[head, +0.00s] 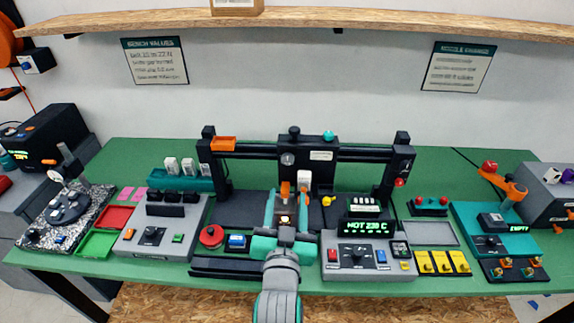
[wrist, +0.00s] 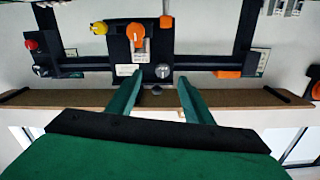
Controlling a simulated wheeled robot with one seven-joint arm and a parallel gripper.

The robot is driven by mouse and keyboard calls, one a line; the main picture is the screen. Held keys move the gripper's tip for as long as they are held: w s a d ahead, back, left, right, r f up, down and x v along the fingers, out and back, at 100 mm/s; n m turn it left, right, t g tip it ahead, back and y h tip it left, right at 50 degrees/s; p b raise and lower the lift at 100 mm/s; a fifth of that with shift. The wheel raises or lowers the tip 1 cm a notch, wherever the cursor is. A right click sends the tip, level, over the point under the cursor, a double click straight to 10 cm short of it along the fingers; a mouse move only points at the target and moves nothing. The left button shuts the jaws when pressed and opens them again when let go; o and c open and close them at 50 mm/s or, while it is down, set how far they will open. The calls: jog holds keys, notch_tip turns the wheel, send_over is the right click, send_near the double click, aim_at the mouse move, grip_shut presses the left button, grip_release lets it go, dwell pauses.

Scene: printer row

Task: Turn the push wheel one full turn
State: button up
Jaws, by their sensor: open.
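A small round grey dial with a pale mark (head: 288,159) sits on the front of the black carriage at the middle of the printer's crossbar. It looks like the push wheel, though no label names it. In the wrist view, which is upside down, the dial (wrist: 163,71) shows between my fingertips. My gripper (head: 287,197) is open with teal fingers, in front of and below the dial in the head view. The open fingers show in the wrist view (wrist: 160,77) too. Nothing is held. I cannot tell how far the tips are from the dial.
An orange lever part (wrist: 135,36) and a white block (head: 322,183) sit close by the dial on the carriage. The black crossbar (head: 350,154) runs to both sides. A control box (head: 368,252) reading "HOT 230 C" stands right of my arm.

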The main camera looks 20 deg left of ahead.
aim_at(287, 162)
jog(key=x, duration=0.3)
jog(key=r+x, duration=0.1)
jog(key=x, duration=0.3)
jog(key=r+x, duration=0.1)
jog(key=x, duration=0.3)
jog(key=shift+w+a, duration=0.15)
jog(key=shift+a, duration=0.3)
jog(key=c, duration=1.1)
